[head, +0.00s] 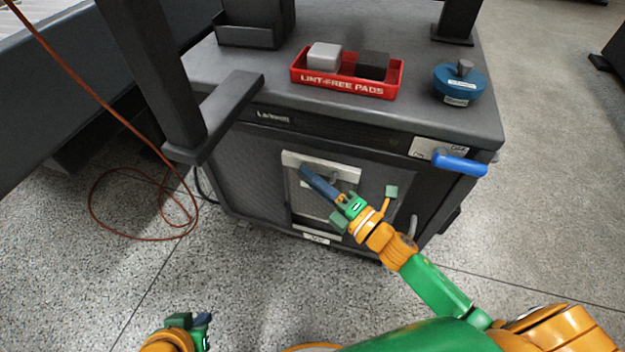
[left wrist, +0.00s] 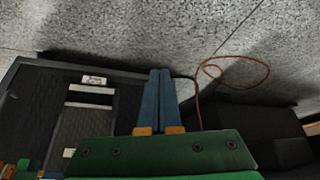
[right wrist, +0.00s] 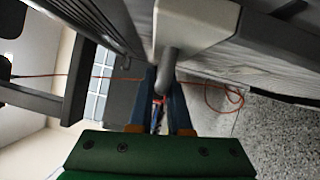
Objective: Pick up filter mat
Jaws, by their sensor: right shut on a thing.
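The filter mat seems to be the grey ribbed panel (head: 308,203) on the front of the dark cabinet, between two pale bars; it also shows in the left wrist view (left wrist: 88,128). The upper pale bar (head: 345,173) carries a short grey handle, seen close up in the right wrist view (right wrist: 167,68). My right gripper (head: 306,172) is at this bar, its blue fingers shut on the handle; the fingers hide part of the panel. My left gripper (head: 203,320) is low at the picture's bottom, away from the cabinet. Its fingers (left wrist: 160,75) are together and empty.
On the cabinet top (head: 290,95) stand a red tray (head: 345,88) with a light and a dark block, and a blue round container (head: 459,84). A blue handle (head: 460,163) juts from the cabinet's right. An orange cable (head: 140,236) lies on the floor at left.

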